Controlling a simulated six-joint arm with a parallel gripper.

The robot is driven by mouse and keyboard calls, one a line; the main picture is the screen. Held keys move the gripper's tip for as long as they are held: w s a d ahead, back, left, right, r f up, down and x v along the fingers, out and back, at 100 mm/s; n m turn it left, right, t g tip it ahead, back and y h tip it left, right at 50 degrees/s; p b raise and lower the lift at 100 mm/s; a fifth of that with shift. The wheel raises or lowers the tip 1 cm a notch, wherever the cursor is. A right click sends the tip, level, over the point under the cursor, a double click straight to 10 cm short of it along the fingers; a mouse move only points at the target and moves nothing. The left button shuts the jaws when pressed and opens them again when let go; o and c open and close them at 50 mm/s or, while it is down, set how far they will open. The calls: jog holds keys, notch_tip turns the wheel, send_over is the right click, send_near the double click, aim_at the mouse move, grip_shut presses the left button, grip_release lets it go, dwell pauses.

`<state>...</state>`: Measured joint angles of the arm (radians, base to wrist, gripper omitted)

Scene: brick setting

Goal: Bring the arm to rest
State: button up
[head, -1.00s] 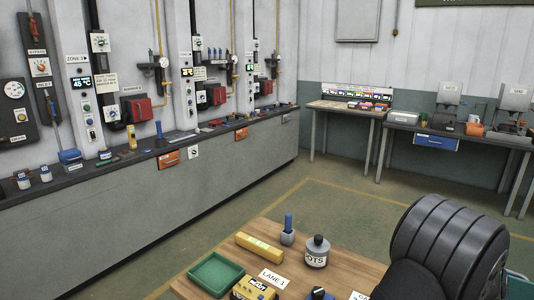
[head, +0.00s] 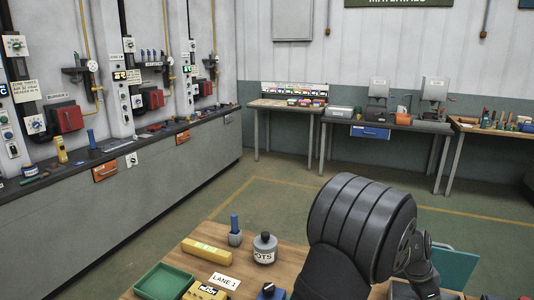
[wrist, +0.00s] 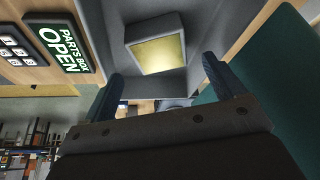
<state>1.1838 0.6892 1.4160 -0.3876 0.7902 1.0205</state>
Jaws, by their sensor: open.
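My arm (head: 365,225) rises at the lower right of the head view, in front of the wooden table (head: 290,252). My gripper (wrist: 165,80) shows in the wrist view with its two dark fingers spread apart and nothing held between them. Beyond the fingers, a grey block-like thing with a yellowish face (wrist: 159,54) sits inside a dark grey box-like space. The fingertips are not visible in the head view, where the arm's bulk hides them.
A sign reading "PARTS BOX OPEN" (wrist: 62,48) is left of the fingers. A teal panel (wrist: 275,90) is close on the right. A green tray (head: 163,282), yellow bar (head: 206,251), blue-handled brush (head: 235,232) and labelled pot (head: 265,249) stand on the table.

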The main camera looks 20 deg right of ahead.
jog(key=x, duration=0.5)
jog(key=shift+d+f, duration=0.1)
jog(key=shift+f, duration=0.2)
notch_tip(320, 180, up, 5)
jog(key=shift+f, duration=0.25)
jog(key=s+a+r, duration=0.3)
jog(key=s+r, duration=0.4)
jog(key=s, duration=0.4)
jog(key=w+a+f+m+g, duration=0.15)
jog(key=a+m, duration=0.25)
jog(key=a, duration=2.4)
jog(key=shift+y, duration=0.4)
jog(key=shift+w+f, duration=0.4)
jog(key=shift+w, duration=0.5)
jog(key=shift+w+f, duration=0.4)
jog(key=shift+w, duration=0.45)
jog(key=shift+w+f, duration=0.45)
jog(key=shift+w, duration=0.45)
jog(key=shift+o, duration=0.2)
jog(key=shift+o, duration=1.2)
